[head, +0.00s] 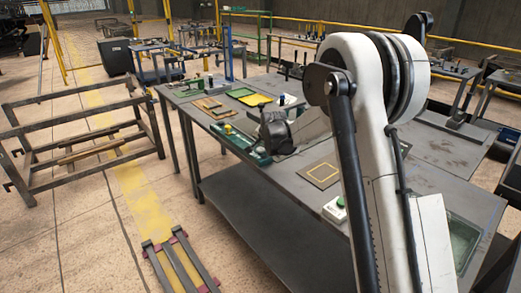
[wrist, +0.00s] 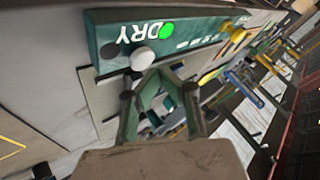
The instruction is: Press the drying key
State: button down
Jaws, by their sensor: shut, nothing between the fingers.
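A pale round key (wrist: 142,59) stands out from the box's face below the lettering. My gripper (wrist: 152,80) is shut and empty, its tips close to this pale key; I cannot tell whether they touch it. In the head view my gripper (head: 275,130) is low over the near-left edge of the bench, beside the green box (head: 238,141). The arm and gripper hide part of that box.
A yellow knob (wrist: 238,36) sits farther along the box, and a dark knob (wrist: 108,50) is near the key.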

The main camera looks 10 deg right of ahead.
aim_at(261, 149)
jog(key=shift+r+p, duration=1.05)
jog(key=shift+r, duration=1.45)
jog(key=shift+s+r, duration=0.1)
jog(key=s+r+n, duration=0.1)
jog(key=s+r, duration=0.4)
jog(key=s, duration=0.3)
jog(key=s+r+n+g, duration=0.15)
jog(key=s+r, duration=0.25)
jog(key=s, duration=0.5)
jog(key=s+r+n+t, duration=0.1)
jog(key=s+r+n, duration=0.1)
jog(key=s+r, duration=0.45)
jog(key=s+f+n+g, duration=0.1)
jog(key=s+f+n, duration=0.1)
jog(key=s, duration=1.3)
jog(key=s+f+n, duration=0.2)
jog(key=s+f, duration=0.3)
jog(key=s, duration=1)
jog(key=shift+s+g, duration=0.35)
jog(key=shift+s, duration=0.05)
